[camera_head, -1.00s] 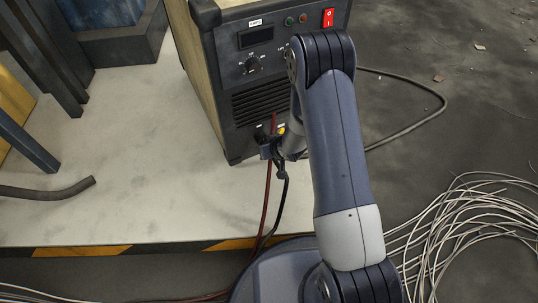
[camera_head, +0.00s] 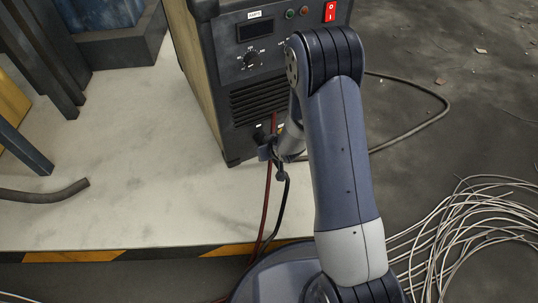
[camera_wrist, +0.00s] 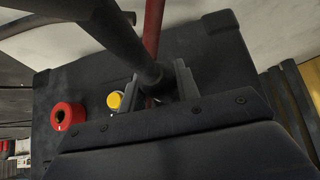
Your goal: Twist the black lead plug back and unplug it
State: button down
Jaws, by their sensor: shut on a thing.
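The black lead plug (camera_wrist: 152,76) lies between my gripper's jaws in the wrist view. Its thick black cable (camera_wrist: 112,28) runs to the upper left. My gripper (camera_wrist: 155,95) is shut on the plug. In the head view, my gripper (camera_head: 272,158) is low in front of the welding machine (camera_head: 222,115), and the black cable (camera_head: 281,215) hangs below it. The plug's far end and its socket are hidden, so I cannot tell whether it is seated. A red ring-shaped connector (camera_wrist: 68,117) and a yellow part (camera_wrist: 115,100) show on the panel.
A red cable (camera_head: 266,195) hangs from the panel close beside the black one. A grey cable (camera_head: 440,115) loops at right. Loose wires (camera_head: 470,225) lie on the floor at lower right.

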jog(key=shift+w+r, duration=0.15)
jog(key=c, duration=1.4)
grip_release()
jog(key=shift+c, duration=0.2)
jog(key=shift+o, duration=0.6)
jog(key=shift+p, duration=1.6)
jog(key=shift+m+y+p, duration=0.3)
jog(key=shift+y+p, duration=0.2)
jog(key=shift+p, duration=1.4)
jog(key=shift+g+y+p, duration=0.3)
jog(key=shift+y+p, duration=0.1)
jog(key=shift+p, duration=0.85)
jog(key=shift+m+g+y+p, duration=0.3)
jog(key=shift+m+y+p, duration=0.3)
jog(key=shift+p, duration=1.65)
